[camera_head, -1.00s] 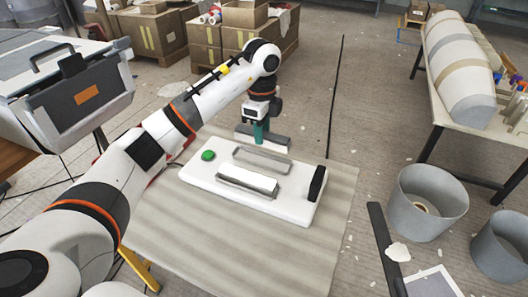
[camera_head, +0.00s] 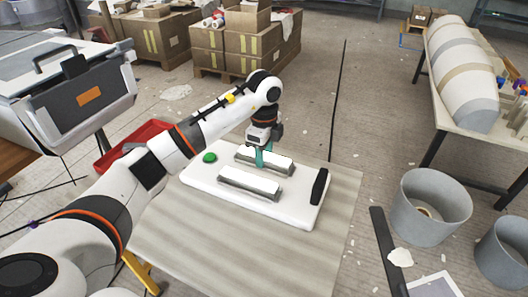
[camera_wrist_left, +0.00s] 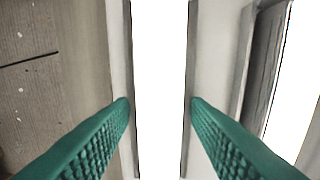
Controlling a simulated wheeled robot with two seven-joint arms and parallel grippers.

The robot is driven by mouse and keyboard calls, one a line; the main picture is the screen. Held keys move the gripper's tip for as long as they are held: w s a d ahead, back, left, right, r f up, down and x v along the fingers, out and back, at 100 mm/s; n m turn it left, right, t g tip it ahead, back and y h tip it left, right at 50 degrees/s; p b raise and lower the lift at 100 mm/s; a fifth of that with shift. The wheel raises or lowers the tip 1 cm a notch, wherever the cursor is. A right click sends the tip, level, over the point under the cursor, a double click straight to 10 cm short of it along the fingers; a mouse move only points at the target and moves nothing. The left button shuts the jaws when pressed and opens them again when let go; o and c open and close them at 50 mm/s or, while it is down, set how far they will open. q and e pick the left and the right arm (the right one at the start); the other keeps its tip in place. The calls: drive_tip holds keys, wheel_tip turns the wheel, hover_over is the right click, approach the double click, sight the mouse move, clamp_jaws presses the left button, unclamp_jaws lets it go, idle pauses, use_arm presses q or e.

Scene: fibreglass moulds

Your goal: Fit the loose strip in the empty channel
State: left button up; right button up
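A white board (camera_head: 225,181) lies on a grey-brown mat. It has two parallel channels. A light strip (camera_head: 249,182) sits in the near one. My left gripper (camera_head: 260,160), with green fingers, points down over the far channel and is shut on the loose strip (camera_head: 278,164). The strip lines up with the far channel and hides it; I cannot tell whether it is seated or just above. In the left wrist view, the green fingertips (camera_wrist_left: 160,102) press on both sides of the bright white strip (camera_wrist_left: 160,50). My right gripper is not in view.
The board carries a green button (camera_head: 209,157) and a black handle (camera_head: 319,186). Grey buckets (camera_head: 431,205) stand at the right. A red bin (camera_head: 118,152) lies behind my left arm. The mat (camera_head: 230,245) is clear in front of the board.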

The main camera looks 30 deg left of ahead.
use_arm(q)
drive_tip(key=shift+o, duration=0.2)
drive_tip(key=shift+r, duration=0.1)
drive_tip(key=shift+r, duration=0.3)
wheel_tip(320, 180, up, 7)
drive_tip(key=shift+r+p, duration=0.15)
drive_tip(key=shift+p, duration=0.4)
drive_tip(key=shift+r+p, duration=0.7)
drive_tip(key=shift+r, duration=1.4)
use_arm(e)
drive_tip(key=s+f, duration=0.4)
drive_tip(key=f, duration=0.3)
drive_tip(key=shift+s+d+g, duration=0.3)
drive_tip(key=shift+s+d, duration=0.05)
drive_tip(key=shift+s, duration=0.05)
use_arm(q)
drive_tip(key=shift+r, duration=0.1)
